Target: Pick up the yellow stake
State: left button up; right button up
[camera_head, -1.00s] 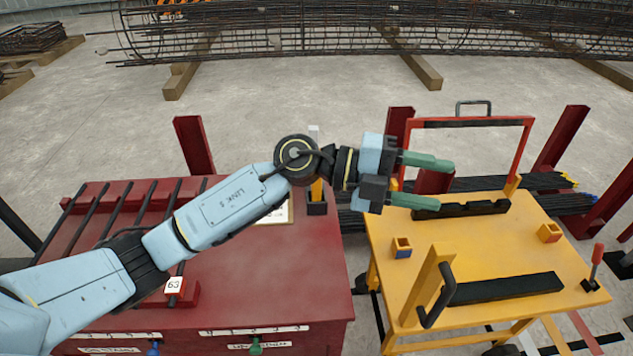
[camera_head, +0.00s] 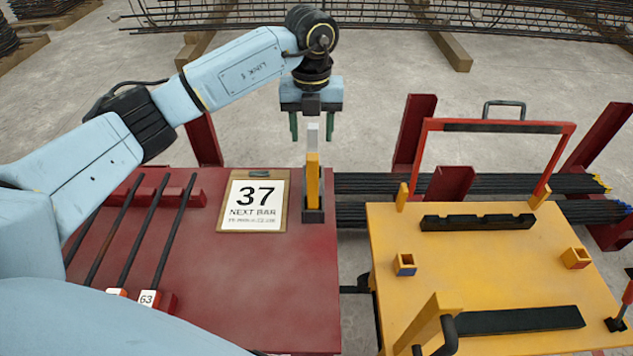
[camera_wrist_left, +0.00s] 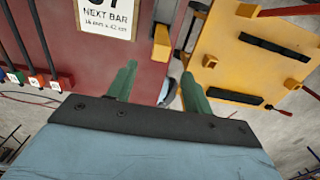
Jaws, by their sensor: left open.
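The yellow stake (camera_head: 312,186) stands upright in a black holder (camera_head: 313,216) at the right edge of the red table (camera_head: 255,290). Its upper end is pale grey. My left gripper (camera_head: 312,128) is open, its green fingers pointing down, above and apparently behind the stake. In the head view the grey end shows between the fingers. In the left wrist view the stake (camera_wrist_left: 162,44) lies beyond the fingertips, roughly in line with the gap of the gripper (camera_wrist_left: 158,82). The fingers hold nothing. My right gripper is not in view.
A clipboard reading 37 (camera_head: 253,203) lies left of the stake. Dark bars (camera_head: 145,235) lie on the red table's left. A yellow table (camera_head: 490,270) with a red frame (camera_head: 497,127) stands to the right.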

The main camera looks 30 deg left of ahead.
aim_at(313, 156)
pick_arm(q)
notch_tip(313, 156, down, 4)
jog(key=shift+s+f, duration=0.1)
jog(key=shift+f, duration=0.85)
jog(key=f, duration=0.3)
jog(key=shift+w+f, duration=0.25)
jog(key=shift+f, duration=0.4)
jog(key=c, duration=1.1)
grip_shut()
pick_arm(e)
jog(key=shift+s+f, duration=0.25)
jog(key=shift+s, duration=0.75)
pick_arm(q)
jog(key=shift+r, duration=0.1)
